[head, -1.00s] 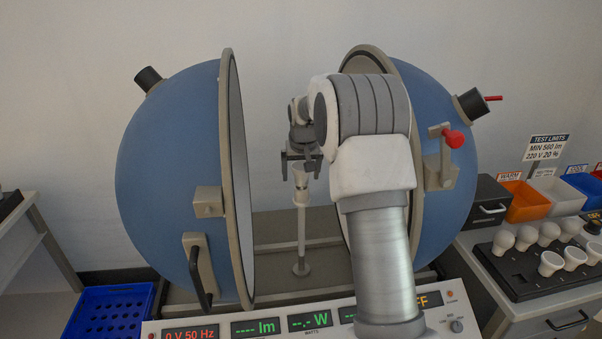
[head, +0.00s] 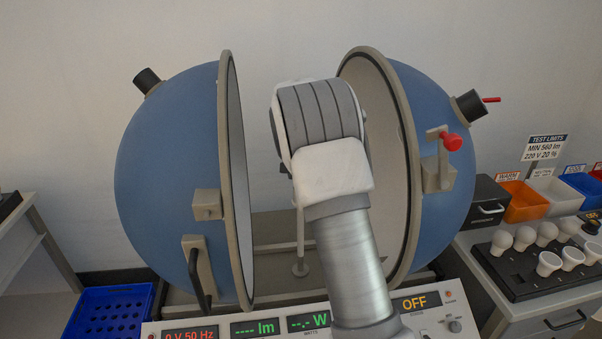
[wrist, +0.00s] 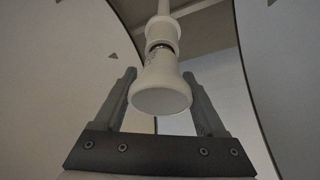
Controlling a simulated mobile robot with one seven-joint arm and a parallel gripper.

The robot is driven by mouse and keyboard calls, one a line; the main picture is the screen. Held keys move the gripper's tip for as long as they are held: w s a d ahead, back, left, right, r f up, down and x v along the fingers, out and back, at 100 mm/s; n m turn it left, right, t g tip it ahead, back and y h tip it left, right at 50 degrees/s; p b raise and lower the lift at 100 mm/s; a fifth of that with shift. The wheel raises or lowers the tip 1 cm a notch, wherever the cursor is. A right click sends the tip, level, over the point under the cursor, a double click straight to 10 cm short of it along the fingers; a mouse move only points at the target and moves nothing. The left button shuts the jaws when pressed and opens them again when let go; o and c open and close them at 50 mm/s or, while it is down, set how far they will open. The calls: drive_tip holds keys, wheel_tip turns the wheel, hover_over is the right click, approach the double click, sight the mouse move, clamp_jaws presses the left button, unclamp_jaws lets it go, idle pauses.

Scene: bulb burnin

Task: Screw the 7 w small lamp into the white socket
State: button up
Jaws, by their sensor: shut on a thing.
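The small lamp (wrist: 160,92) is white, with its wide round face toward the wrist camera. My gripper (wrist: 160,77) is shut on the small lamp, one finger on each side of it. The lamp's narrow end points at the white socket (wrist: 161,29) and lines up with it. A little metal thread shows between them, so the base looks at least partly entered; I cannot tell how deep. In the head view my arm hides the gripper, the lamp and the socket. Only the lower part of the socket's post (head: 300,242) shows.
The open sphere's blue left half (head: 170,185) and right half (head: 440,185) stand close on both sides of my arm. A black tray (head: 520,283) with several lamps stands at right.

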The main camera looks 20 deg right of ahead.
drive_tip(key=m, duration=0.1)
drive_tip(key=m+g+p, duration=0.1)
drive_tip(key=m+h+p, duration=0.1)
drive_tip(key=m, duration=0.1)
drive_tip(key=shift+s+a+g, duration=0.15)
drive_tip(key=shift+a+g, duration=0.1)
drive_tip(key=shift+g, duration=0.05)
drive_tip(key=m+g+p, duration=0.1)
drive_tip(key=m+p, duration=0.2)
drive_tip(key=m, duration=0.2)
drive_tip(key=shift+s+g+p, duration=0.2)
drive_tip(key=shift+g+p, duration=0.15)
drive_tip(key=shift+g, duration=0.05)
drive_tip(key=m+p, duration=0.1)
drive_tip(key=m, duration=0.1)
drive_tip(key=m+g+p, duration=0.1)
drive_tip(key=m+p, duration=0.1)
drive_tip(key=m+g+p, duration=0.1)
drive_tip(key=m, duration=0.1)
drive_tip(key=shift+s+d+p, duration=0.15)
drive_tip(key=shift+s+p, duration=0.1)
drive_tip(key=shift+p, duration=0.15)
drive_tip(key=m, duration=0.1)
drive_tip(key=m+g, duration=0.1)
drive_tip(key=shift+s+f+m+y+p, duration=0.1)
drive_tip(key=shift+f+m+y+p, duration=0.1)
drive_tip(key=shift+m+y+p, duration=0.15)
drive_tip(key=o, duration=1.2)
drive_tip(key=shift+o, duration=0.2)
drive_tip(key=shift+d+r, duration=0.1)
